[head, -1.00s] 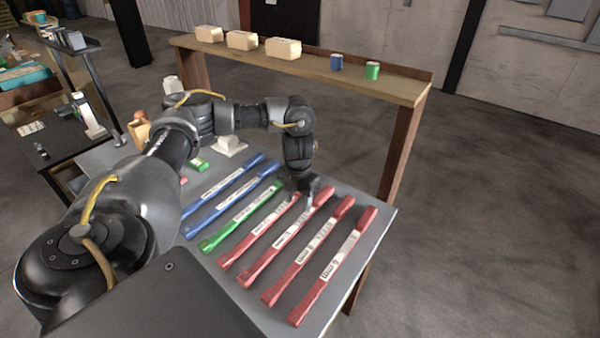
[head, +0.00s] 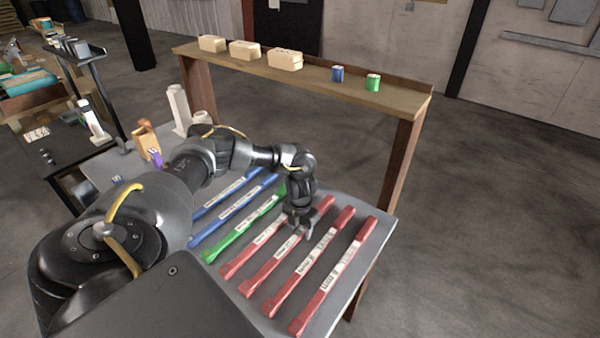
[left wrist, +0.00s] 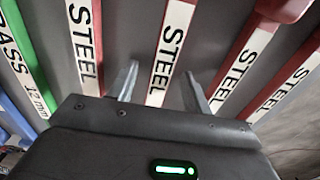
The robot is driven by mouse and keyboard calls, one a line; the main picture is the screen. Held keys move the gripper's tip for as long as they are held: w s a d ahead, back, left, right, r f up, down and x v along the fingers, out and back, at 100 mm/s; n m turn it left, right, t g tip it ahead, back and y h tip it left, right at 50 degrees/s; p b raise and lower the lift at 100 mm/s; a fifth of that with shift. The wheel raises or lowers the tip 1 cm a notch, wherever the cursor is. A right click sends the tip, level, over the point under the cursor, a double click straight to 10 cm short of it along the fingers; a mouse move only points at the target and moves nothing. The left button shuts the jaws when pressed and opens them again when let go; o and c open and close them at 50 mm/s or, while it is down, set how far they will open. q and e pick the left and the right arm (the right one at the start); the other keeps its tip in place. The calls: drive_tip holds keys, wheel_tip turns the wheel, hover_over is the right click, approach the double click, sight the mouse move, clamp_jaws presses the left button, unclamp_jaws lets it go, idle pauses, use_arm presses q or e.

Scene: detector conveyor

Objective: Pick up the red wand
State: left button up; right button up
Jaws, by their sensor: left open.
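Several red wands with white labels lie side by side on the grey table. My left gripper (head: 300,226) is open above the second red wand from the left (head: 264,273). In the left wrist view, the two fingers of my left gripper (left wrist: 163,88) are spread on either side of that red wand (left wrist: 180,14), whose label reads STEEL. Nothing is held. I cannot tell how far the fingertips are above the table. My right gripper is not in view.
A green wand (head: 237,236) and blue wands (head: 206,207) lie left of the red ones. Neighbouring red wands (head: 308,273) lie close on both sides. A wooden shelf (head: 400,96) with boxes and two small cans stands behind the table (head: 382,222).

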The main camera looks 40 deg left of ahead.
use_arm(q)
drive_tip(key=shift+c, duration=1.1)
clamp_jaws()
drive_tip(key=shift+w+r, duration=0.1)
drive_tip(key=shift+r+b, duration=0.65)
drive_tip(key=shift+b, duration=0.1)
drive_tip(key=shift+r+b, duration=0.55)
drive_tip(key=shift+r, duration=0.05)
drive_tip(key=s+d+r+b, duration=0.1)
drive_tip(key=s+d+r, duration=0.5)
drive_tip(key=d+r, duration=0.4)
drive_tip(key=d, duration=0.2)
drive_tip(key=shift+d, duration=0.4)
